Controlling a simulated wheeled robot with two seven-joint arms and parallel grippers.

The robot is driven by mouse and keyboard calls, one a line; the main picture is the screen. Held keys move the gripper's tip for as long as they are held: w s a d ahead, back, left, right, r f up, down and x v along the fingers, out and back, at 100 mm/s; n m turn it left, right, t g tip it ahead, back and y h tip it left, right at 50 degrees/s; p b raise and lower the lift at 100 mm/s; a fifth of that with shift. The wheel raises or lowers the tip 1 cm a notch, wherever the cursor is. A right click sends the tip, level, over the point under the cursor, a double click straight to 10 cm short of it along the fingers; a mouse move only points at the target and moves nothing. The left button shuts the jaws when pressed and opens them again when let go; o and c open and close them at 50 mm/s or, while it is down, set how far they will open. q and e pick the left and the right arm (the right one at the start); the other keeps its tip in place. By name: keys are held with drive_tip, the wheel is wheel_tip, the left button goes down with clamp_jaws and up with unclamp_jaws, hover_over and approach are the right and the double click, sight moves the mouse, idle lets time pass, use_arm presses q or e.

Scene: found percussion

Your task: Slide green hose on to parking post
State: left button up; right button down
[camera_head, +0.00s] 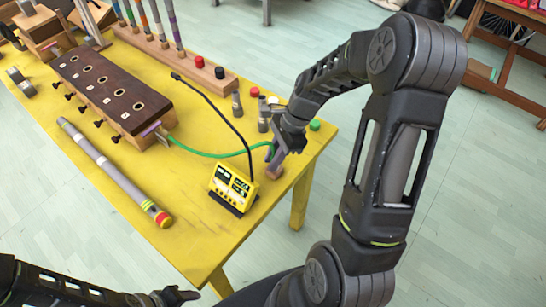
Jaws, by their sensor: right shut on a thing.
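The green hose (208,154) runs from the right end of the dark-topped wooden box in a low curve to my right gripper. My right gripper (275,152) is shut on the hose's free end near the table's right edge; its fingers hide the tip. A small reddish-brown wooden block (274,172) stands just below the fingers and may be the base of the parking post. No post shows clearly, and I cannot tell whether the hose touches one. My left gripper (178,296) is low at the bottom left, off the table, and its finger opening is unclear.
The yellow table (190,255) holds the wooden box (115,85), a striped tube (110,168), and a yellow meter (233,185) with a black cable close left of the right gripper. Grey cylinders and red and green caps stand behind it. The table's front is clear.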

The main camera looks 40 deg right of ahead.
drive_tip(key=c, duration=1.3)
unclamp_jaws()
drive_tip(key=shift+o, duration=0.2)
drive_tip(key=v, duration=0.7)
drive_tip(key=shift+d+r, duration=0.2)
drive_tip(key=shift+r, duration=0.1)
